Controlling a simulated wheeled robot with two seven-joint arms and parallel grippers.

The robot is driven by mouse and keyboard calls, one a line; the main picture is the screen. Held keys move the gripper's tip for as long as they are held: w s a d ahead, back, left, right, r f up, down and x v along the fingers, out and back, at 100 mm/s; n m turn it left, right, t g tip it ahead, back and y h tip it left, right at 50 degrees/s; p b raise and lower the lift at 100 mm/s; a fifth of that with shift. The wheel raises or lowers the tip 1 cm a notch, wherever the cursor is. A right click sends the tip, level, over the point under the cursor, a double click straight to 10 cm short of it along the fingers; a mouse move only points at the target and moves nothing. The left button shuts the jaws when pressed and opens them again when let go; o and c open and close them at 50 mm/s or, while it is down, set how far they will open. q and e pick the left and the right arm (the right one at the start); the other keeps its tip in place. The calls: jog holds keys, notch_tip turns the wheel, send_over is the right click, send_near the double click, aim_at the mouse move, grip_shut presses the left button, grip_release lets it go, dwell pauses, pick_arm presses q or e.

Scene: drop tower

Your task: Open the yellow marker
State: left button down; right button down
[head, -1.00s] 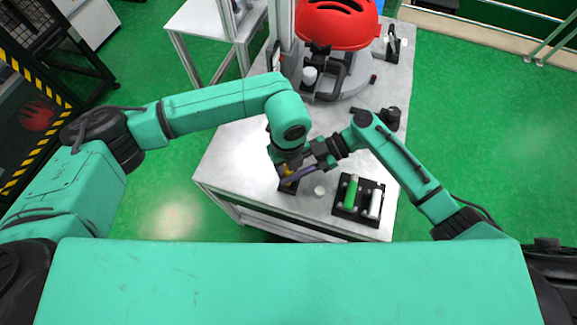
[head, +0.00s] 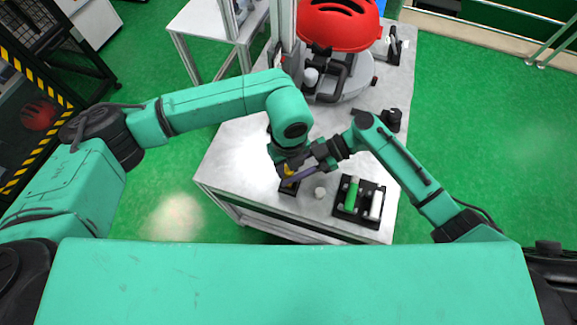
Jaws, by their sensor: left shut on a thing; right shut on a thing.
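The yellow marker (head: 289,171) shows only as a small yellow patch between my two grippers, over a small black holder (head: 288,187) at the table's front left. My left gripper (head: 288,165) comes down on it from above and is shut on it. My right gripper (head: 309,163) reaches in from the right, touching or nearly touching the left one, and is shut at the marker. A slim purple bar (head: 302,174) lies slanted just below the grippers. The grippers hide most of the marker, and I cannot see whether its cap is on.
A black rack (head: 345,211) with a green cylinder (head: 351,193) and a white cylinder (head: 377,204) stands at the front right of the table (head: 228,163). A small white cylinder (head: 320,193) stands beside it. A red dome (head: 338,24) on a grey base is at the back. The table's left part is clear.

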pick_arm(q)
jog(key=shift+d+r, duration=0.15)
jog(key=shift+r, duration=0.7)
pick_arm(e)
jog(key=shift+s+d+f, duration=0.2)
jog(key=shift+d+f, duration=0.15)
jog(key=shift+f, duration=0.2)
pick_arm(q)
notch_tip(320, 180, up, 3)
jog(key=shift+r, duration=0.4)
jog(key=shift+f, duration=0.1)
pick_arm(e)
jog(key=c, duration=0.7)
grip_release()
jog(key=shift+c, duration=0.2)
jog(key=shift+w+a+r, duration=0.1)
pick_arm(q)
jog(key=shift+f, duration=0.15)
pick_arm(e)
jog(key=shift+w+r, duration=0.1)
